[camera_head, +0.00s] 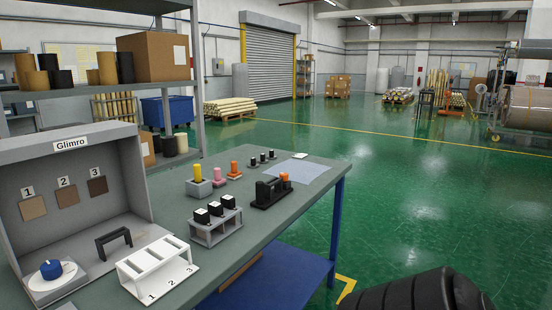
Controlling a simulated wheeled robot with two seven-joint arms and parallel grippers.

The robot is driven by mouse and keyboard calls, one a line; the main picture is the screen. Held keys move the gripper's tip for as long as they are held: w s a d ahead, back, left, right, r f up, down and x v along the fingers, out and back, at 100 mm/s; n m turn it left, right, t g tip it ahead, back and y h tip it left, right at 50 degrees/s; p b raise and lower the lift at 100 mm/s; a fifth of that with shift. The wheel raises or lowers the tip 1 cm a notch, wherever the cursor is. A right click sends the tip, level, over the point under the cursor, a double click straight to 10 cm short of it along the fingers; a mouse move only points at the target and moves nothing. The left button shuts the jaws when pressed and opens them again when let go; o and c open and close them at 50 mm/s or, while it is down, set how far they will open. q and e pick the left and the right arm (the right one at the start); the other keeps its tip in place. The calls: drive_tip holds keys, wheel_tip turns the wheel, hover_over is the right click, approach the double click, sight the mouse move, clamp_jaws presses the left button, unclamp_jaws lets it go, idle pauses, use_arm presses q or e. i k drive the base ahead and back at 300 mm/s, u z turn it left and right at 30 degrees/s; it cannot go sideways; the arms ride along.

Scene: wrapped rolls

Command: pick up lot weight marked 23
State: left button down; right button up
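No number 23 can be read on anything in the head view. Three black pieces with pale tops (201,216) sit in a row in a grey rack (217,232) near the table's front edge. I cannot tell which of these, if any, is the lot weight marked 23. Neither of my grippers is in view. A black ribbed part, apparently of my own arm, shows at the bottom right.
The green-grey table (305,205) also holds a black fixture (270,193), yellow (197,173), pink (219,177) and orange (234,168) pieces, and a bluish sheet (298,170). At left stand a grey booth (135,175), a white numbered rack (157,268) and a blue knob (51,269).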

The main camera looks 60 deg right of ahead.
sight(271, 156)
drive_tip(key=z, duration=3)
drive_tip(key=i, duration=6.65)
drive_tip(key=z, duration=3)
drive_tip(key=k, duration=1.15)
